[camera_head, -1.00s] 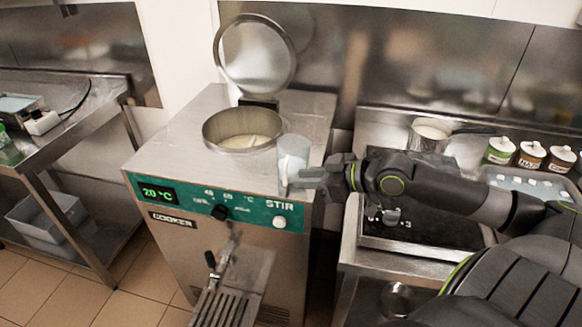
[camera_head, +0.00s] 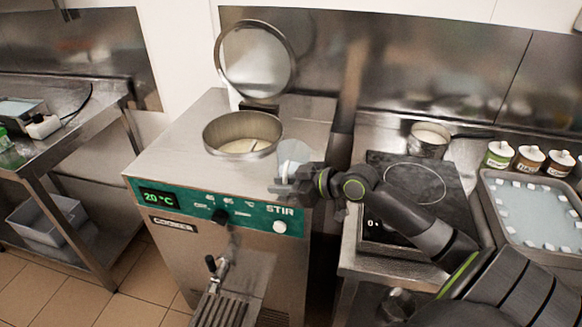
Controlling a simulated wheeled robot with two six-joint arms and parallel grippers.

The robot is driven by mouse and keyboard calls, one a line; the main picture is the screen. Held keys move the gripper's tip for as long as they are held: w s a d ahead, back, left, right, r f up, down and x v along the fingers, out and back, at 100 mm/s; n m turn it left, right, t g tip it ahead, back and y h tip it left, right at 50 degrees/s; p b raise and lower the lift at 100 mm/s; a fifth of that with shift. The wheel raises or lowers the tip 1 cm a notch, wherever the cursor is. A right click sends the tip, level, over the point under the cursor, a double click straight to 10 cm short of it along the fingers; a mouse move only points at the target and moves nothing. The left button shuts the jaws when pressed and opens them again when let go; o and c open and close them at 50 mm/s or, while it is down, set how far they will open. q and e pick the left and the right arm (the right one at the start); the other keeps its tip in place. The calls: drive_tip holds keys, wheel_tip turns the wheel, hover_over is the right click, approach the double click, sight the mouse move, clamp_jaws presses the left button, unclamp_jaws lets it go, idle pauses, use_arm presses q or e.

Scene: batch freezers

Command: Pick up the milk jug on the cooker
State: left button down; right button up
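The milk jug (camera_head: 295,153) is a translucent, pale vessel. It stands at the right front edge of the cooker's (camera_head: 160,166) steel top, beside the round opening. My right gripper (camera_head: 282,187) is at the jug's lower front right, with its fingers reaching left across the lower part. The fingers overlap the jug in this view, so its base and handle are partly hidden. I cannot tell whether the fingers are open or closed on it. My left gripper is not in view.
The cooker's round lid (camera_head: 256,62) is raised behind its open pot (camera_head: 243,132). A hob (camera_head: 418,190) stands to the right, with a saucepan (camera_head: 428,140) behind it, several small tubs and a tray (camera_head: 487,195). A steel table (camera_head: 82,125) stands at the left.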

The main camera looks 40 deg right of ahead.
drive_tip(key=shift+w+a+f, duration=0.15)
drive_tip(key=shift+w+a, duration=0.05)
drive_tip(key=shift+w, duration=0.1)
drive_tip(key=shift+c, duration=0.3)
clamp_jaws()
drive_tip(key=shift+r, duration=0.25)
